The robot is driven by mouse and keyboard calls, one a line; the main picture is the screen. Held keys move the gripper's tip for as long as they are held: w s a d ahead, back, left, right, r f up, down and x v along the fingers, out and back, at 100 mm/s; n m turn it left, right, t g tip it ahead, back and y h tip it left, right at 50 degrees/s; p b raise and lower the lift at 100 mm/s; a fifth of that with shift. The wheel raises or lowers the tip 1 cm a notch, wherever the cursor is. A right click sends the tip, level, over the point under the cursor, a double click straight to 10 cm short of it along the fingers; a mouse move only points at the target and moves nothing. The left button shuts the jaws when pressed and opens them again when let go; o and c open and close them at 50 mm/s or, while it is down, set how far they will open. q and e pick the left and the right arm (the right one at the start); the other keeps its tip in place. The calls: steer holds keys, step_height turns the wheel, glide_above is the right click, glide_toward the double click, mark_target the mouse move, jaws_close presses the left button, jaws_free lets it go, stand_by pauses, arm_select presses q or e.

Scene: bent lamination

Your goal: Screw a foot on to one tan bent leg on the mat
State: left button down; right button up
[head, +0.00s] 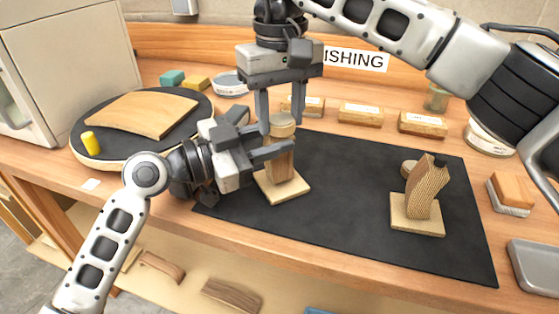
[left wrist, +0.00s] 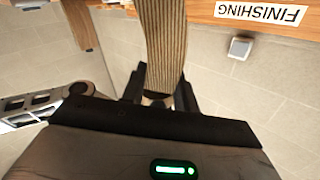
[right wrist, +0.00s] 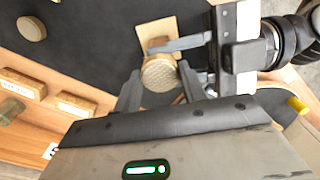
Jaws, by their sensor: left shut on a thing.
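A tan bent leg (head: 280,165) stands upright in a pale square base (head: 285,188) on the black mat (head: 340,200). My left gripper (head: 275,152) is shut on its upper part; the leg also shows in the left wrist view (left wrist: 163,45). A round foot (head: 282,122) sits on top of the leg; how far it is screwed on cannot be told. My right gripper (head: 282,118) points down with its fingers either side of this foot, apparently open; the foot shows between them in the right wrist view (right wrist: 160,73). A second bent leg (head: 427,185) stands in another base (head: 417,222).
Another round foot (head: 408,168) lies behind the second leg. Labelled wooden blocks (head: 360,113) line the mat's back edge. A round black-topped stand (head: 85,140) with a curved wood panel (head: 140,112) is at left. A grey tray (head: 535,265) is at right. The mat's middle is clear.

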steer(key=c, duration=0.4)
steer(key=shift+m, duration=1.7)
steer(key=shift+c, duration=0.2)
steer(key=o, duration=1.1)
steer(key=shift+r, duration=2.3)
